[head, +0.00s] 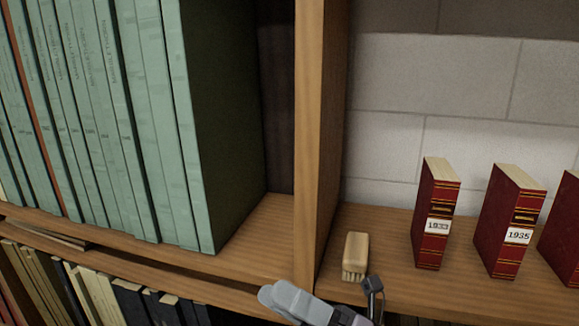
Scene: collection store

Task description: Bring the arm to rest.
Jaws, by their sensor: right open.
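My right gripper (338,298) shows at the bottom edge of the head view, just in front of the shelf. Its grey arm parts come up from below, and the jaws are open with nothing seen between them. A small wooden brush (355,255) with bristles lies on the shelf just beyond the gripper, apart from it as far as I can see. My left gripper is out of the picture.
Red books labelled 1933 (437,215) and 1935 (507,225) stand on the right shelf (400,285), with another red book (563,240) at the edge. A wooden upright (308,150) divides it from tall green volumes (160,120). Older books (100,290) fill the lower shelf.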

